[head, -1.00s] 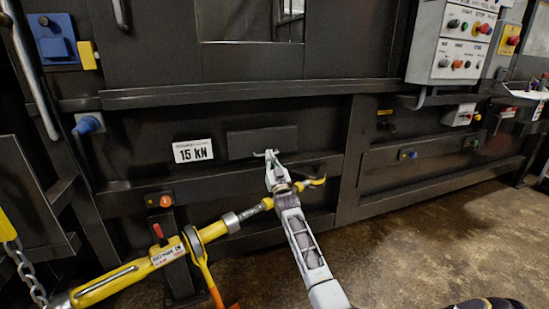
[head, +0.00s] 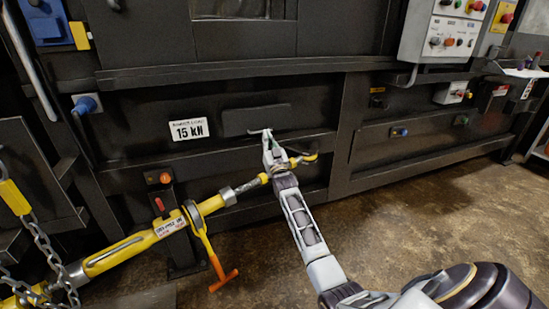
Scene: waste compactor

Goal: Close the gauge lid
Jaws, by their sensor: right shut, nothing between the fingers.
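A dark, flat rectangular plate (head: 252,118), which looks like the gauge lid, is on the black compactor front, right of the white "15 kN" label (head: 189,130). It hides whatever is behind it. I cannot tell whether it lies fully flush. My right gripper (head: 267,134) is shut and empty, its tips at the plate's lower edge, right of its middle. I cannot tell whether they touch the plate. My left gripper is out of view.
A yellow tensioning tool (head: 140,244) with an orange-ended handle (head: 224,280) runs from lower left to a yellow hook (head: 309,157) beside my right gripper. A control box (head: 446,31) is at upper right. The floor (head: 420,215) at right is bare.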

